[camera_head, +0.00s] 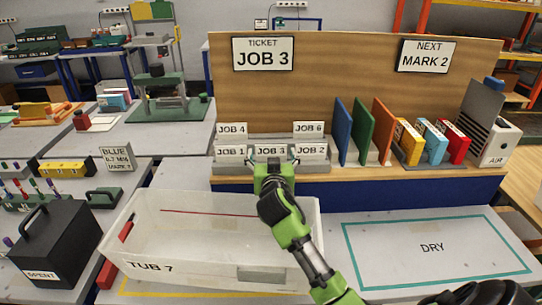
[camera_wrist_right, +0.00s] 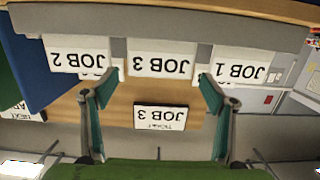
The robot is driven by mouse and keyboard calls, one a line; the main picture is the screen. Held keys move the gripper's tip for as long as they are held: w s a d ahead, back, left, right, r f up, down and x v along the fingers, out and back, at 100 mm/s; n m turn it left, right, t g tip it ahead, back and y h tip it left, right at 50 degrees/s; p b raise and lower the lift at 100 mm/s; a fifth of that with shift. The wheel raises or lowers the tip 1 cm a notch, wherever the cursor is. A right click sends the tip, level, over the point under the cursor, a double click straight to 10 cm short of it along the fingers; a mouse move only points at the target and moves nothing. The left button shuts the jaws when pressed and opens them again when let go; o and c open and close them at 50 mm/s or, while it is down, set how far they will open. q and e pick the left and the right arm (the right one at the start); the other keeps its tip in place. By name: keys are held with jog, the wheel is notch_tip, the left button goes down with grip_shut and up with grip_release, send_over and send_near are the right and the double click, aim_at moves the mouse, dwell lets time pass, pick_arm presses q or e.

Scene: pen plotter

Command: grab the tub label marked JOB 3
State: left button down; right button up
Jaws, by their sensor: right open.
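The white JOB 3 label (camera_head: 269,150) stands in the middle of the front row of a grey label rack (camera_head: 226,168), between the JOB 1 label (camera_head: 231,151) and the JOB 2 label (camera_head: 311,149). My right gripper (camera_head: 273,163) is at the rack's front, right at the JOB 3 label, and hides its lower part. The right wrist view is upside down. There the JOB 3 label (camera_wrist_right: 162,60) lies between the lines of the two open fingers, with nothing gripped. Contact cannot be told. My left gripper is not in view.
Behind the rack a wooden board (camera_head: 350,85) carries a JOB 3 ticket (camera_head: 263,54) and a MARK 2 sign (camera_head: 426,56). JOB 4 (camera_head: 231,129) and JOB 6 (camera_head: 308,128) labels stand behind. Coloured dividers (camera_head: 361,135) are right; the clear tub (camera_head: 165,240) is below my arm.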

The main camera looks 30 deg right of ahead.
aim_at(271, 147)
jog(key=x, duration=0.2)
jog(key=p+x, duration=0.1)
jog(key=shift+w+d+r, duration=0.15)
jog(key=shift+w+r, duration=0.05)
jog(key=shift+w, duration=0.1)
jog(key=shift+w+d+f, duration=0.25)
jog(key=shift+w, duration=0.2)
jog(key=c, duration=0.7)
jog(key=shift+r, duration=0.2)
jog(key=shift+c, duration=0.2)
